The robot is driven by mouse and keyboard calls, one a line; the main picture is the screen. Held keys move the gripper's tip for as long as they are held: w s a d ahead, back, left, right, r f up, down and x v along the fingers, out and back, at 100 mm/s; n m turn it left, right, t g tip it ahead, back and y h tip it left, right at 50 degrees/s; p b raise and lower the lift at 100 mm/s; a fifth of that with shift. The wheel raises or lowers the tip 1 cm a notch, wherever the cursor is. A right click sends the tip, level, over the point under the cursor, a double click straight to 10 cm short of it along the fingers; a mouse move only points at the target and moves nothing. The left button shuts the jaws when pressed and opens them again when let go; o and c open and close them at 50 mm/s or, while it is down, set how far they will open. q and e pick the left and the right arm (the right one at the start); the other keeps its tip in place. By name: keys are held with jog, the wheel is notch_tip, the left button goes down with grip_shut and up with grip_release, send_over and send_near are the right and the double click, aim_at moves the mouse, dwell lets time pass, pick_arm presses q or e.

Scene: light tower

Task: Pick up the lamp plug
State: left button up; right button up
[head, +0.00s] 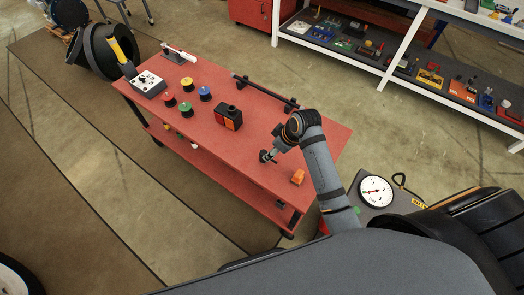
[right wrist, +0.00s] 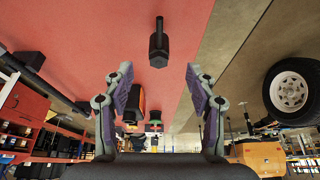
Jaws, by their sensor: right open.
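In the right wrist view a black plug-like piece (right wrist: 158,45), a stepped cylinder, shows against the red table top, past the fingertips and centred between them. I take it for the lamp plug. My right gripper (right wrist: 158,88) is open, with nothing between its fingers. In the head view my right gripper (head: 269,154) is low over the right part of the red table (head: 320,139). A small dark shape is at its tip there, and I cannot tell plug from fingers. A black lamp block with orange-red lenses (head: 228,118) stands to the left. My left gripper is out of view.
An orange piece (head: 298,177) lies near the table's front right. A black bar (head: 264,91) runs along the back edge. Coloured spools (head: 187,109) and a grey control box (head: 148,84) are farther left. A round dial gauge (head: 376,191) is right of my arm.

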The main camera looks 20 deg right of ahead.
jog(key=x, duration=0.4)
jog(key=shift+x, duration=0.8)
jog(key=x, duration=0.1)
jog(key=b+x, duration=0.1)
jog(key=x, duration=0.1)
jog(key=shift+w+a+f, duration=0.2)
jog(key=shift+w, duration=0.2)
jog(key=shift+s, duration=0.1)
jog(key=shift+c, duration=0.3)
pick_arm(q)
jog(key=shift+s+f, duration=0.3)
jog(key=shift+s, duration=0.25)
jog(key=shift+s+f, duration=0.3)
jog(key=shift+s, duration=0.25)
pick_arm(e)
grip_shut()
